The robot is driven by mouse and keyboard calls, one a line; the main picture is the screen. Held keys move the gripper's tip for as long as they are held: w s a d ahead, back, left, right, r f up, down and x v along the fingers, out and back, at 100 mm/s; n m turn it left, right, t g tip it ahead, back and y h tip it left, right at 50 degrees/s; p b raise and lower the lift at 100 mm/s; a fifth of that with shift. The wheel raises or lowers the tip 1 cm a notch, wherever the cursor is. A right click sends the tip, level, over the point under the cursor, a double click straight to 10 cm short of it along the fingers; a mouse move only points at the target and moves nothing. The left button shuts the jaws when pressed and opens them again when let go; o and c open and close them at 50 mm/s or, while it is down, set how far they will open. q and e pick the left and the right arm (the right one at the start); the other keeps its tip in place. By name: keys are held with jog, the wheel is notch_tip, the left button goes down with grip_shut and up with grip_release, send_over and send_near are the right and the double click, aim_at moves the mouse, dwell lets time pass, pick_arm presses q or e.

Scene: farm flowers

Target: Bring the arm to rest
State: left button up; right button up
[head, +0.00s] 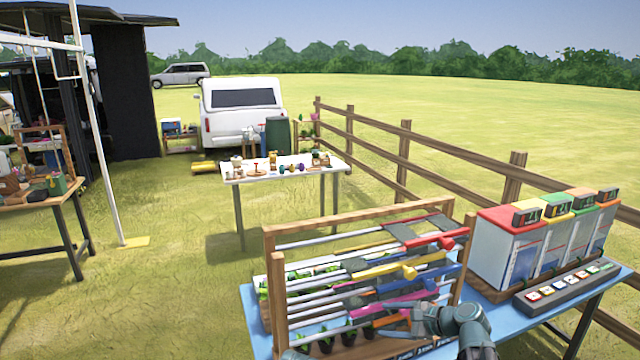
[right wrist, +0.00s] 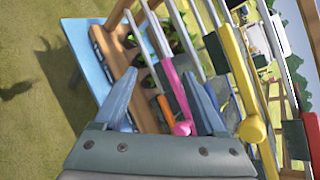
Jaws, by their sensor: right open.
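My right gripper (head: 398,322) is at the front right of the wooden rack (head: 279,300) on the blue table. In the right wrist view its two blue-grey fingers (right wrist: 162,90) stand wide apart with nothing held between them. Behind the fingers are a pink-handled tool (right wrist: 174,88) and an orange one (right wrist: 165,108) on the rack. Whether a finger touches the rack or its tools cannot be told. My left gripper does not show clearly in either view.
The rack holds several rods with coloured handles above potted green plants. White boxes with coloured lids (head: 505,247) and a dark button panel (head: 568,288) stand on the right of the blue table (head: 258,322). A wooden fence (head: 404,160) runs behind. Open grass lies left.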

jog(key=s+a+f+n+g+h, duration=0.2)
jog(key=s+a+f+n+g, duration=0.2)
jog(key=s+a+f+n, duration=0.45)
jog(key=s+a+f+n+g+h, duration=0.1)
jog(key=s+a+n+g+h, duration=0.1)
jog(key=s+n+h, duration=0.2)
jog(key=s+a+f+n+g+h, duration=0.2)
jog(key=s+n+h, duration=0.2)
jog(key=s+n, duration=0.5)
jog(key=s, duration=0.2)
jog(key=shift+s+b, duration=0.35)
